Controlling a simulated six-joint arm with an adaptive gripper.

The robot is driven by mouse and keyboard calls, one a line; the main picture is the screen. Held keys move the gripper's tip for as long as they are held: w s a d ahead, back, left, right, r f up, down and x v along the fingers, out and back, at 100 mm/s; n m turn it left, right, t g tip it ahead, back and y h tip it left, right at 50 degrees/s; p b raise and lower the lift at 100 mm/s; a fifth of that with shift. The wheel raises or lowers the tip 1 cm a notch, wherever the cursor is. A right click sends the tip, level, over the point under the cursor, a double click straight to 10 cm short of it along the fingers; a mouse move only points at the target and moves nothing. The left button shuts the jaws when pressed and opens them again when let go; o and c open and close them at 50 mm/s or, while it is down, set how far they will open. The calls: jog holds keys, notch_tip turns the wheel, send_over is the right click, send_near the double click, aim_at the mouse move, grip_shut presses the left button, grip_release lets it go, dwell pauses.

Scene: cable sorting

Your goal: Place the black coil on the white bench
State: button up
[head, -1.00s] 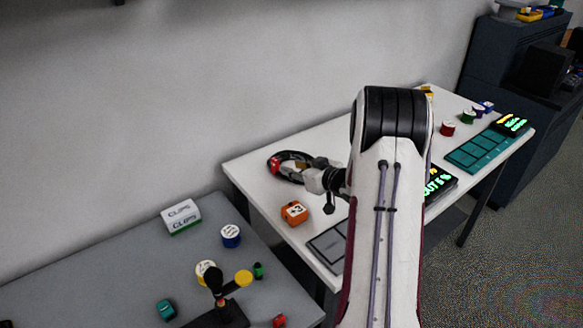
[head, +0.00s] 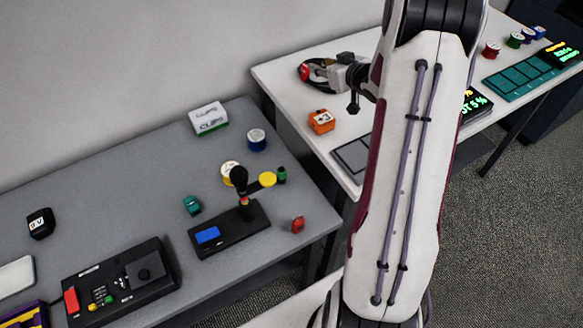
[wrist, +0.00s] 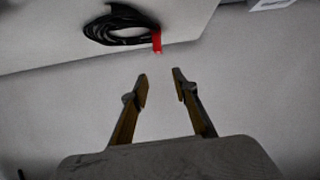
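The black coil (head: 316,85) with a red tie lies on the white bench (head: 280,80), near its far left corner by the wall. In the wrist view the coil (wrist: 118,28) is at the top, its red tie at its right end. My gripper (head: 326,70) is over the coil in the head view and hides part of it. In the wrist view my gripper (wrist: 161,80) is open, its two fingers apart with nothing between them. There the coil shows beyond the fingertips, clear of them.
An orange block (head: 321,121) and a grey tray (head: 352,158) are on the white bench near my arm. Spools and a teal tray (head: 520,80) are farther right. The grey bench (head: 110,175) at left holds a clips box (head: 208,118), spools and black devices.

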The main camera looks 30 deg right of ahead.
jog(key=s+a+r+m+g+h, duration=0.1)
jog(key=s+a+r+g+h, duration=0.2)
jog(key=s+a+r, duration=0.95)
jog(key=s+a+g+y, duration=0.2)
jog(key=s+a, duration=0.8)
jog(key=s, duration=0.2)
jog(key=s+a+n+g+y, duration=0.1)
jog(key=s+a+g+y, duration=0.1)
jog(key=s+a, duration=0.7)
jog(key=s, duration=0.3)
jog(key=shift+s+a+r, duration=0.25)
jog(key=shift+a+r, duration=0.1)
jog(key=shift+a, duration=0.05)
